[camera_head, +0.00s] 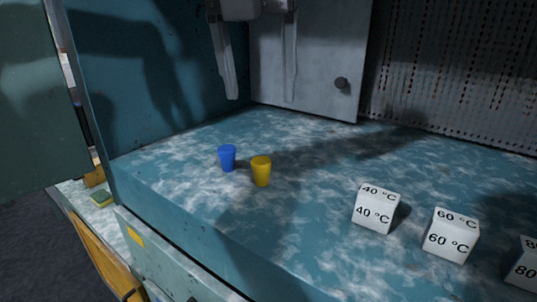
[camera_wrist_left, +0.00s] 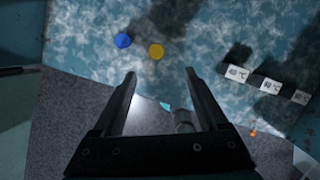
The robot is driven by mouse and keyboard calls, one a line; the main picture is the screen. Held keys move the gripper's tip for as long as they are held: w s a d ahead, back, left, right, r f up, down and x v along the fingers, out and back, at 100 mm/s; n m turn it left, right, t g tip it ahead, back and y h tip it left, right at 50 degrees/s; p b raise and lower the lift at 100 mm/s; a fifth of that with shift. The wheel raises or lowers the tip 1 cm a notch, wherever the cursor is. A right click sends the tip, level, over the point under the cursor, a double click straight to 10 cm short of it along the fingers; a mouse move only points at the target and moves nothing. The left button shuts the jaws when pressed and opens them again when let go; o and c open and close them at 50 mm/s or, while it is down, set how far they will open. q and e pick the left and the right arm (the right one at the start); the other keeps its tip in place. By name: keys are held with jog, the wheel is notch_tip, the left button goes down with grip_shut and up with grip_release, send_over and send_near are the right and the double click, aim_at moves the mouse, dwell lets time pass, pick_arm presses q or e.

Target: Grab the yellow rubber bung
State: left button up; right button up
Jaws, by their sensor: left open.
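The yellow rubber bung (camera_head: 261,171) stands upright on the mottled blue-white worktop (camera_head: 310,160), wider at the top. A blue bung (camera_head: 227,157) stands close to its left, apart from it. My left gripper (camera_head: 262,98) is open and empty, raised above the worktop at the top of the head view. In the left wrist view its two fingers (camera_wrist_left: 160,75) are spread wide, and the yellow bung (camera_wrist_left: 156,51) shows beyond them, with the blue bung (camera_wrist_left: 123,40) to its left. My right gripper is not in view.
White cubes marked 40 °C (camera_head: 376,209), 60 °C (camera_head: 451,236) and 80 (camera_head: 523,265) stand in a row at the right. The worktop around the bungs is clear.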

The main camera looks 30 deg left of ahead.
pick_arm(q)
send_near(260, 161)
jog(key=x, duration=0.3)
jog(key=d+x, duration=0.1)
jog(key=x, duration=0.1)
jog(key=shift+w, duration=0.1)
jog(key=shift+w+a+f, duration=0.1)
jog(key=shift+a+f, duration=0.05)
jog(key=shift+f, duration=0.15)
jog(key=shift+a+f+p, duration=0.1)
jog(key=shift+f+p, duration=0.2)
jog(key=shift+f, duration=0.05)
jog(key=x, duration=0.3)
jog(key=shift+w+a+f+p, duration=0.1)
jog(key=shift+a+f+p, duration=0.05)
jog(key=shift+a+p, duration=0.2)
jog(key=shift+w+f, duration=0.15)
jog(key=shift+f, duration=0.3)
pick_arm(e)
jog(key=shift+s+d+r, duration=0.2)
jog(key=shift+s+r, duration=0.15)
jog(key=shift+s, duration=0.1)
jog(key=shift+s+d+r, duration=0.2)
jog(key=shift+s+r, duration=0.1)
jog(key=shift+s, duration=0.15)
pick_arm(q)
jog(key=shift+c, duration=0.3)
grip_shut()
